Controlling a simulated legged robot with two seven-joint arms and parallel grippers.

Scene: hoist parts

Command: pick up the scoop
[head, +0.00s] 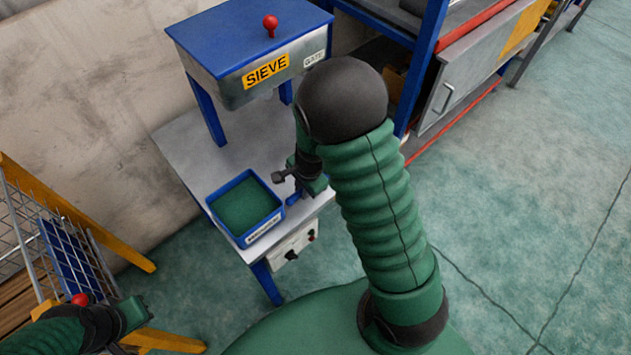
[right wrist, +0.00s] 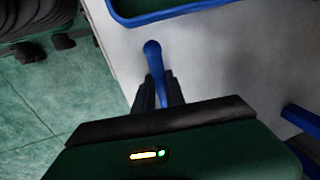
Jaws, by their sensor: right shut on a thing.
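The scoop (right wrist: 153,55) shows in the right wrist view as a blue handle with a rounded end, running between my right gripper's dark fingers. Its remaining part is hidden by the gripper body. My right gripper (right wrist: 158,92) is shut on this handle, over the grey tabletop. In the head view my right gripper (head: 284,177) is just right of the blue tray, and my arm covers much of it.
The blue tray (head: 273,212) with green contents sits on the grey table (head: 180,137). The blue-topped sieve (head: 245,35) with a red knob stands behind it. A control box (head: 292,247) hangs at the table's front. A wire rack (head: 30,235) stands left, a shelf unit (head: 428,60) right.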

